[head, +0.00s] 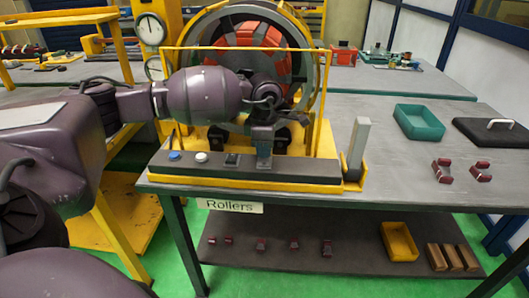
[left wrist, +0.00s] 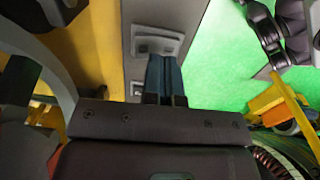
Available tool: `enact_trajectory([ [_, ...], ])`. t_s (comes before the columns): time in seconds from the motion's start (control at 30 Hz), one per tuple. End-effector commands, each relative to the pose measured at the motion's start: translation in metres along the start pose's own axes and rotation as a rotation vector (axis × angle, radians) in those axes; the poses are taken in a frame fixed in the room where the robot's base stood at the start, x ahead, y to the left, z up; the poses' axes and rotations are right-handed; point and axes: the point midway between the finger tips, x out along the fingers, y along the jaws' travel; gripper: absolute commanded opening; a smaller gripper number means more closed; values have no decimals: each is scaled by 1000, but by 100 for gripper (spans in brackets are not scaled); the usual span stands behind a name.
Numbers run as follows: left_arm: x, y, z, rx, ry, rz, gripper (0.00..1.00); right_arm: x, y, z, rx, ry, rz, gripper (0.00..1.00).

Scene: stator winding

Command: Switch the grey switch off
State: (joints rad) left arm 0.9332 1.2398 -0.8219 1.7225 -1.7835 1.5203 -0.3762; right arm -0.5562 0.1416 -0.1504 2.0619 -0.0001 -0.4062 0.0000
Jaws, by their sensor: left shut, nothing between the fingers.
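The control strip (head: 310,182) runs along the front edge of the table and carries a blue button (head: 175,155), a white button (head: 201,157) and a dark grey switch (head: 232,159). My left gripper (head: 264,163) is shut and empty, pointing down at the strip just right of that switch. In the left wrist view, a grey switch on a pale plate (left wrist: 157,42) lies right by the closed fingertips (left wrist: 165,60). I cannot tell whether they touch it, nor which way the switch is set. My right gripper is not in view.
A large ring-shaped stator with red inside (head: 250,38) stands behind my left arm, inside a yellow frame (head: 317,95). A grey upright plate (head: 357,145) stands right of the strip. A green tray (head: 419,122) and red-and-grey parts (head: 442,170) lie further right.

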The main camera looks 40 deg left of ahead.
Motion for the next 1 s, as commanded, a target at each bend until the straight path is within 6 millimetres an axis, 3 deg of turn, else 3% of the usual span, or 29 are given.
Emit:
enact_trajectory([
  [0.03, -24, 1, -2, -2, -8, 13, 0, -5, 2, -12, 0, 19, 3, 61],
  [0.3, -72, 1, -3, -4, -7, 12, 0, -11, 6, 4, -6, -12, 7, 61],
  [0.5, -104, 1, -3, -4, -7, 11, 0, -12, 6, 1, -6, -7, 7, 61],
  [0.7, -119, 0, -3, -4, -7, 10, 0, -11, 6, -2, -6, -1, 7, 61],
  [1.0, -121, 0, -3, -4, -6, 9, 0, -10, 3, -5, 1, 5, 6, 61],
])
